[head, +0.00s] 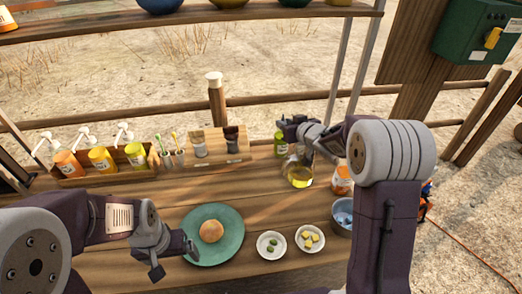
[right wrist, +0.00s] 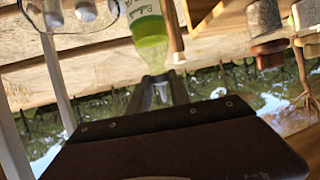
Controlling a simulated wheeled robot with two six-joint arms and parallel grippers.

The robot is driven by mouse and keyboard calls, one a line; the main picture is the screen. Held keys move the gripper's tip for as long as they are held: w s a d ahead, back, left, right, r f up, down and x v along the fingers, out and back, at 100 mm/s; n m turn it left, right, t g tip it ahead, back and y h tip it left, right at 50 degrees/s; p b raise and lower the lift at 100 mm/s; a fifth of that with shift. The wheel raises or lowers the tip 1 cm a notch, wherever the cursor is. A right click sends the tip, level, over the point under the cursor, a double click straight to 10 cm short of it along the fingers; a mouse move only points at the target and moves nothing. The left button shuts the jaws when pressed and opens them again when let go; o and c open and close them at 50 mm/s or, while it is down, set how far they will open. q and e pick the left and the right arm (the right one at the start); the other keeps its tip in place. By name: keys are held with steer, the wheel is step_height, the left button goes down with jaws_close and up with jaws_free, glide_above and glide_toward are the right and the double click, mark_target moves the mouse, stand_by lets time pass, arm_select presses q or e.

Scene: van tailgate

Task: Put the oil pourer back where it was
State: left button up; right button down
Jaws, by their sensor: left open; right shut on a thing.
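I cannot tell whether the pourer touches the counter. My left gripper (head: 172,257) is open and empty, at the left edge of the green plate.
A green plate (head: 231,220) with a bun and two small dishes are in front.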

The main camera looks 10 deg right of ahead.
steer(key=shift+w+d+r, duration=0.1)
steer(key=shift+d+r, duration=0.05)
steer(key=shift+r, duration=0.1)
steer(key=shift+a, duration=0.25)
steer(key=shift+w+a, duration=0.1)
steer(key=shift+a, duration=0.1)
steer(key=w+a+f, duration=0.4)
steer(key=w+f, duration=0.6)
steer(key=f, duration=0.1)
steer(key=shift+a, duration=0.4)
steer(key=shift+f+b, duration=0.1)
steer(key=shift+b, duration=0.25)
steer(key=c, duration=1.2)
jaws_free()
steer(key=shift+f, duration=0.1)
